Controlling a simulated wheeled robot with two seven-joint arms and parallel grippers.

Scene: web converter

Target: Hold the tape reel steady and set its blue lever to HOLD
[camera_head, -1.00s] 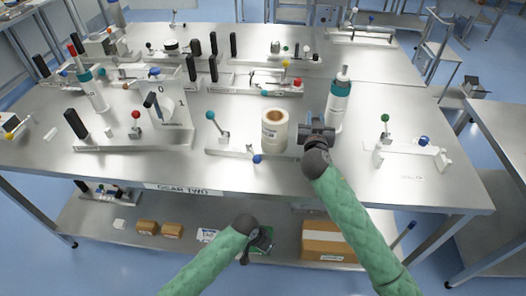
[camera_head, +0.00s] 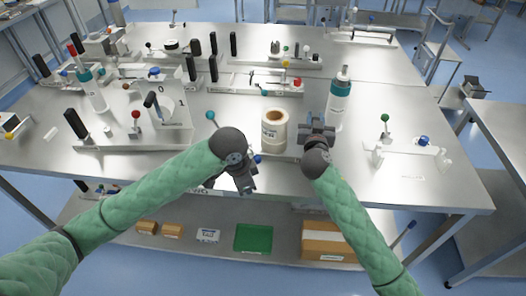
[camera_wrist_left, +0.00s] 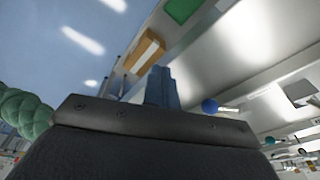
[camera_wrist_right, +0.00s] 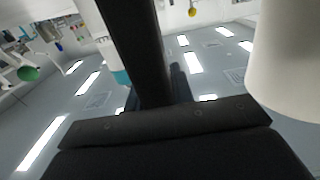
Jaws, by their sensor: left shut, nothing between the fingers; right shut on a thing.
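The tape reel (camera_head: 273,129) is a cream roll standing upright on a fixture plate at the table's front. The lever's blue knob (camera_head: 257,158) shows low at the plate's front edge; its left side is partly covered by my left arm. My right gripper (camera_head: 317,128), just right of the reel, is shut on a black upright handle (camera_wrist_right: 140,45); the reel (camera_wrist_right: 290,60) stands beside it in the right wrist view. My left gripper (camera_head: 242,181) is shut and empty at the table's front edge. In the left wrist view the blue knob (camera_wrist_left: 210,105) is right of the fingers, apart from them. No HOLD mark is readable.
A teal-knobbed lever (camera_head: 210,115) stands left of the reel. A white bottle with a teal band (camera_head: 339,100) stands close behind my right gripper. Other fixtures are on both sides. A lower shelf holds a green tray (camera_head: 253,238) and boxes (camera_head: 325,240).

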